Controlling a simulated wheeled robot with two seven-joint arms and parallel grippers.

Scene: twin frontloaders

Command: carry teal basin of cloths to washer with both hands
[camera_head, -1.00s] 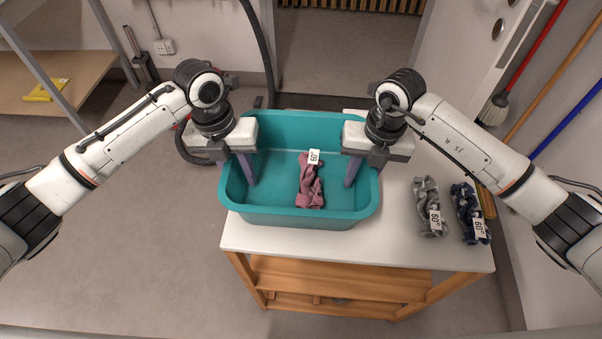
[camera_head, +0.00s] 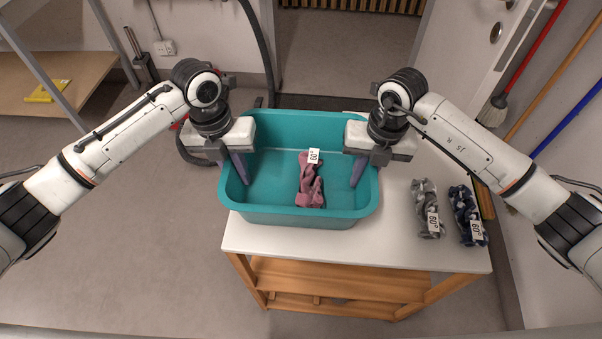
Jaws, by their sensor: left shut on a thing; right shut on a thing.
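The teal basin (camera_head: 290,216) sits at the left part of a white-topped wooden table, its left side reaching the table's left edge. One pink cloth (camera_head: 310,185) with a white "60°" tag lies inside it. My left gripper (camera_head: 243,172) is shut on the basin's left wall, with a finger showing inside the basin. My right gripper (camera_head: 358,172) is shut on the right wall in the same way. The outer fingers are hidden. I cannot tell whether the basin is lifted off the table. No washer is in view.
A grey cloth (camera_head: 427,205) and a dark blue cloth (camera_head: 467,212), both tagged, lie on the table (camera_head: 340,245) right of the basin. Brooms and poles lean at the right wall. A shelf (camera_head: 60,80) stands at the far left. Floor on the left is clear.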

